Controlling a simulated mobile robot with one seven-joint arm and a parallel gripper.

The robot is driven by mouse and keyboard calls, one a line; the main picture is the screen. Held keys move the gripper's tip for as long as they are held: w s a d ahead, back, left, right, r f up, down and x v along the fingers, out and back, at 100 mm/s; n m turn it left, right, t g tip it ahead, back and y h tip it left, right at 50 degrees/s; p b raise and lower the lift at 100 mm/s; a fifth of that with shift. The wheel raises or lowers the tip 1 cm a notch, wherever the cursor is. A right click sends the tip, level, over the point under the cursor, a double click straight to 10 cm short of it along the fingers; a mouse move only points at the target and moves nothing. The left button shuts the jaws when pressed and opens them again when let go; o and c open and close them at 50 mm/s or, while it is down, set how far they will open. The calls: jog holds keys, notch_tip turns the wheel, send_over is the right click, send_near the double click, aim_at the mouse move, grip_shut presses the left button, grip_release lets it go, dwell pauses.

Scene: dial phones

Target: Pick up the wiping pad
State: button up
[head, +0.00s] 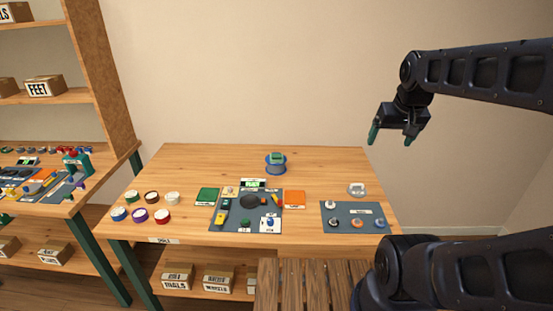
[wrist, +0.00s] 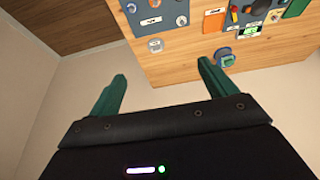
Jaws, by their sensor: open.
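A small green block, which looks like the wiping pad (head: 276,156), sits on top of a round blue holder (head: 276,168) at the back middle of the table. The label is too small to confirm it. The holder also shows in the wrist view (wrist: 222,53), with green on it, near the right fingertip in the picture. My gripper (head: 391,138) is open and empty, up in the air to the right of the holder and above the table's back right. Its green fingers (wrist: 162,70) are spread in the wrist view.
The wooden table (head: 190,165) carries a blue-grey mat (head: 215,224) with tools, green (head: 207,196) and orange (head: 294,199) squares, several round tins (head: 140,215) and a right mat (head: 347,208) with knobs. A clear dome (head: 357,189) stands behind the right mat. Bare wood surrounds the holder.

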jog(key=w+a+r+g, duration=0.1)
jog(key=w+a, duration=0.2)
jog(key=w, duration=0.4)
jog(key=w+a+r, duration=0.1)
jog(key=w+a, duration=0.1)
jog(key=w, duration=0.6)
jog(key=n+g, duration=0.1)
jog(key=g, duration=0.2)
send_over(276, 155)
jog(key=f, duration=2.4)
jog(key=shift+w+d+f, duration=0.2)
jog(key=shift+d, duration=0.1)
notch_tip(276, 155, down, 5)
jog(key=shift+r, duration=0.1)
jog(key=shift+w+a+f, duration=0.1)
jog(key=shift+w+f, duration=0.05)
jog(key=shift+f, duration=1.3)
jog(key=shift+w+a+f, duration=0.1)
jog(key=shift+f, duration=1.35)
jog(key=shift+c, duration=0.2)
